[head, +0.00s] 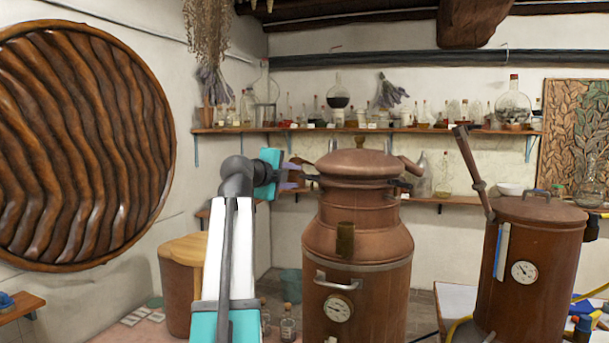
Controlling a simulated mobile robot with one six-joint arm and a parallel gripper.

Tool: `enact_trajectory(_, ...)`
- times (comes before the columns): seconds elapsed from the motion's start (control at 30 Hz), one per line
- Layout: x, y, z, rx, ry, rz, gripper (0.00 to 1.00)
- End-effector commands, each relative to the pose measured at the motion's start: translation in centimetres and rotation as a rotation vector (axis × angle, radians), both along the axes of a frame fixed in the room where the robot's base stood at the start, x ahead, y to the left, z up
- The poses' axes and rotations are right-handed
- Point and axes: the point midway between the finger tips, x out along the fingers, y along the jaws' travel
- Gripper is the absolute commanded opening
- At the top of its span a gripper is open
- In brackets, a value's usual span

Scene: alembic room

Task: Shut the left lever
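A large copper still (357,215) with a domed lid stands in the middle of the head view. The left lever (301,162) is a short brown handle at the left side of the lid's rim, sticking out leftward, with a dark metal clamp beside it. A similar right lever (411,166) sticks up at a slant on the right side of the rim. My gripper (297,176) has a teal body and pale purple fingers, which point right at the left lever. The fingers look apart, close to the lever and clamp. I cannot tell whether they touch it.
A smaller copper vessel (540,255) with a gauge and a long raised handle stands at right. A wooden-topped barrel (180,290) stands behind my arm at left. Glass bottles (288,326) stand low beside the still. Shelves (400,131) of glassware line the back wall.

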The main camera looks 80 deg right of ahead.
Motion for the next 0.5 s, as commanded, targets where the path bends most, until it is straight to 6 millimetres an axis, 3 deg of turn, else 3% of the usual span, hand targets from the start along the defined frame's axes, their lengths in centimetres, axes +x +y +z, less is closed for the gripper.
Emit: enact_trajectory(0.5, -2.2, -6.6, -1.0, 0.001, -0.001, 0.0, 0.31)
